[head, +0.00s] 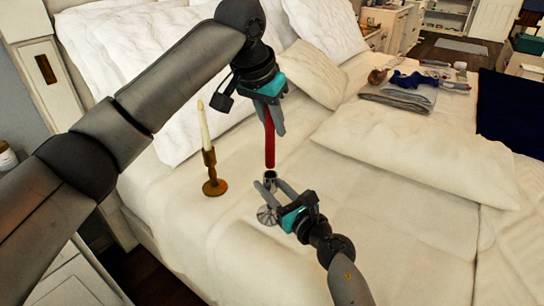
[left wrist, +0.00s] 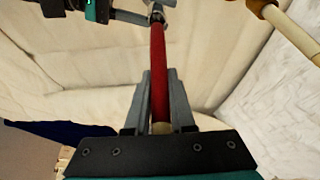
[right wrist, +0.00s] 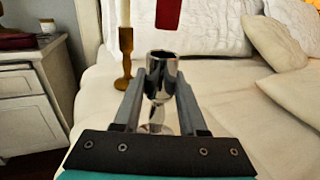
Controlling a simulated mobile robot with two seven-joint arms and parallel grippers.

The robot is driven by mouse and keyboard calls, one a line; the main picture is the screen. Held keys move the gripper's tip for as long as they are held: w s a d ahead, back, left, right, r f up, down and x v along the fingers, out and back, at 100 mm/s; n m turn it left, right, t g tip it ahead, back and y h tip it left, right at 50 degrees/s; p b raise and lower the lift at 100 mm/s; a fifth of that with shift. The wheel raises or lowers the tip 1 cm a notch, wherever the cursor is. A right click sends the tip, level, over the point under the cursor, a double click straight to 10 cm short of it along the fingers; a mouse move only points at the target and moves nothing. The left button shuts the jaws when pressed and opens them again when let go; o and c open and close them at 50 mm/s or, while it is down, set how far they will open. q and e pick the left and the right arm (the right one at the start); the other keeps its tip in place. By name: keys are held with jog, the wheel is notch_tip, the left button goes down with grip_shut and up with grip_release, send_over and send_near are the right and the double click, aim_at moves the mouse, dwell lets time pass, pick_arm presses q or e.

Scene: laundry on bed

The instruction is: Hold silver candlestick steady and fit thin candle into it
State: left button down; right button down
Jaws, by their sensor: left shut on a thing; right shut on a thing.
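A red thin candle (head: 269,146) hangs upright in my left gripper (head: 270,118), which is shut on its upper part. Its lower end is just above the silver candlestick (head: 269,181).
A wooden candlestick (head: 212,187) with a cream candle (head: 204,127) stands left on the bed, close to my left arm. Pillows (head: 418,150) lie behind and right. Folded clothes (head: 400,95) lie farther back. The sheet to the front right is clear.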

aim_at(273, 148)
pick_arm(q)
jog(key=shift+f, duration=2.95)
jog(key=shift+f, duration=0.1)
jog(key=c, duration=0.8)
grip_release()
jog(key=shift+o, duration=0.2)
jog(key=v, duration=1.2)
